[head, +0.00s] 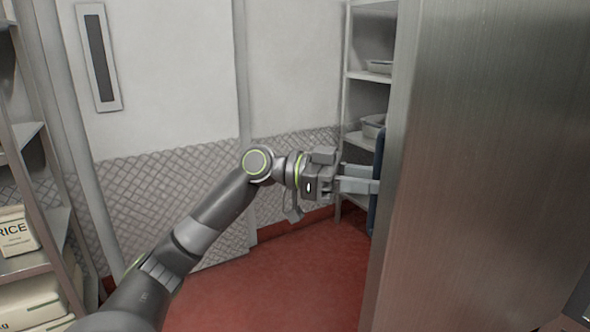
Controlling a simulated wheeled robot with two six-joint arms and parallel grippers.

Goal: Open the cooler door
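A large brushed-steel panel (490,170), which looks like the cooler door, fills the right side of the head view, its left edge standing upright. A dark blue upright bar (378,215), which looks like a handle, shows just beyond that edge and is partly hidden by it. My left gripper (372,180) reaches in from the left, its pale fingers at the blue bar. The fingertips overlap the bar in the picture. I cannot tell whether they grip it, or how far apart they are. My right gripper is not in view.
A white wall or door (160,100) with a diamond-plate lower band stands behind my arm. A white shelf rack (357,95) with metal pans stands behind the panel's edge. Another rack (30,262) with a rice package is at left. The red floor (280,275) is clear.

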